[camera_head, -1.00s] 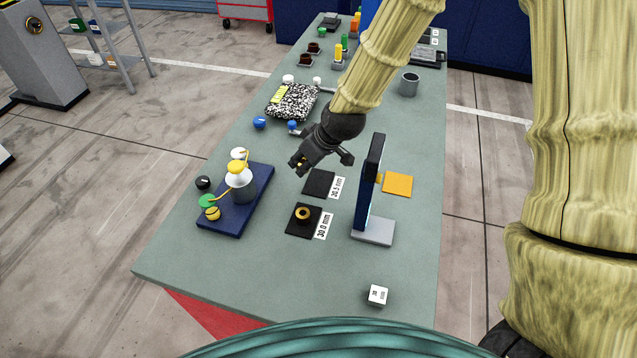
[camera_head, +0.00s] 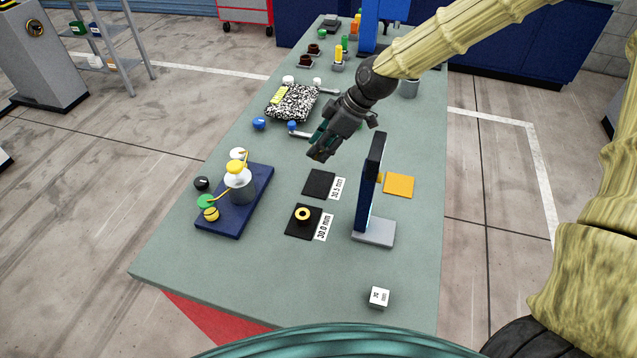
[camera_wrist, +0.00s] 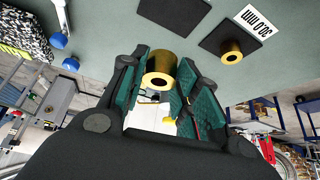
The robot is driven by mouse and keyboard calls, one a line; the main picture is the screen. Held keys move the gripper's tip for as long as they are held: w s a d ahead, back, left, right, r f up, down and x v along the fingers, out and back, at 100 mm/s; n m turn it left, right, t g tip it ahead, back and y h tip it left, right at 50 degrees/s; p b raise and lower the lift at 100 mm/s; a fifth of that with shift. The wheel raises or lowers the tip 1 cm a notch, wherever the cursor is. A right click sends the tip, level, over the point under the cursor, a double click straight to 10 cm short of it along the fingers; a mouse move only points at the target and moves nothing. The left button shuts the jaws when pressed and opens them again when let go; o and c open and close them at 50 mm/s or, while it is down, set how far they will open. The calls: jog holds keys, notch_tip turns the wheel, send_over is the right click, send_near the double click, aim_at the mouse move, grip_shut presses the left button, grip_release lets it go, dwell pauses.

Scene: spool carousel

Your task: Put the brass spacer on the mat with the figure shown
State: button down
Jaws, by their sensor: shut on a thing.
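My gripper (camera_head: 320,152) is above the table, beyond the mats. In the wrist view its green-padded fingers (camera_wrist: 163,85) are shut on a hollow brass spacer (camera_wrist: 162,62). A second brass spacer (camera_head: 302,214) stands on the black mat (camera_head: 292,230) labelled 30.0 mm; it also shows in the wrist view (camera_wrist: 231,52). The black mat labelled 30.5 mm (camera_head: 318,183) is bare. A dark upright display (camera_head: 372,178) on a grey foot is seen nearly edge-on, so its figure cannot be read. The held spacer is hidden in the head view.
A blue board (camera_head: 230,215) with a white-and-yellow device stands left of the mats. An orange square (camera_head: 398,185) lies behind the display. A small white cube with print (camera_head: 379,297) sits near the front edge. A speckled black-and-white block (camera_head: 292,102) lies farther back. The front-left table is clear.

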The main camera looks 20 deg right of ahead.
jog(key=shift+f+p, duration=1.65)
jog(key=shift+f, duration=3.35)
jog(key=shift+f, duration=0.2)
jog(key=c, duration=1.1)
grip_release()
jog(key=shift+o, duration=0.2)
jog(key=shift+d+r, duration=0.1)
jog(key=shift+r, duration=0.2)
jog(key=b+v, duration=0.4)
jog(key=v, duration=0.8)
jog(key=shift+w+f, duration=0.1)
jog(key=shift+f, duration=0.05)
jog(key=shift+p+x, duration=1.8)
jog(key=shift+x, duration=3.6)
